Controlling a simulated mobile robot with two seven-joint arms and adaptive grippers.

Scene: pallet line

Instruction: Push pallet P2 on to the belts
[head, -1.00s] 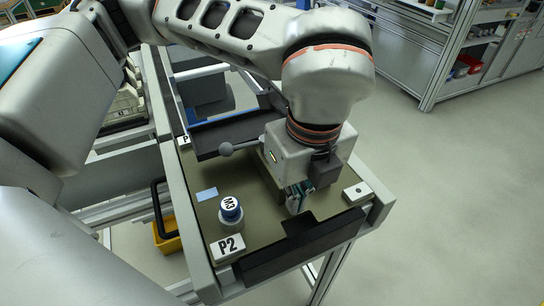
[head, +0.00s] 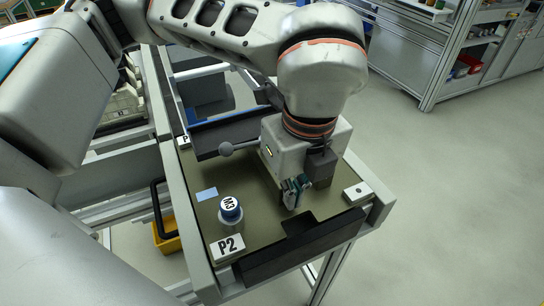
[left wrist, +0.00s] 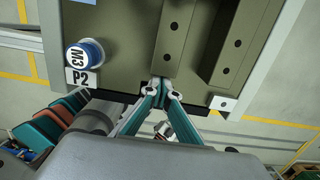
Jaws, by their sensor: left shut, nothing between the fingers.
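Pallet P2 (head: 265,222) is an olive plate lying in a pale metal frame, with a white P2 label (head: 227,247) at its near left corner. A blue-capped cylinder marked M3 (head: 231,209) stands upright on it. A black bar (head: 300,248) with a tab runs along its near edge. My left gripper (head: 292,202) is shut and empty, pointing down over the near part of the pallet. In the left wrist view its fingertips (left wrist: 162,90) meet beside a raised olive block (left wrist: 172,45); I cannot tell whether they touch. The belts are not clearly visible.
A black handle (head: 157,207) and a yellow bin (head: 166,236) are at the left. The floor to the right is clear up to a shelving unit (head: 430,90).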

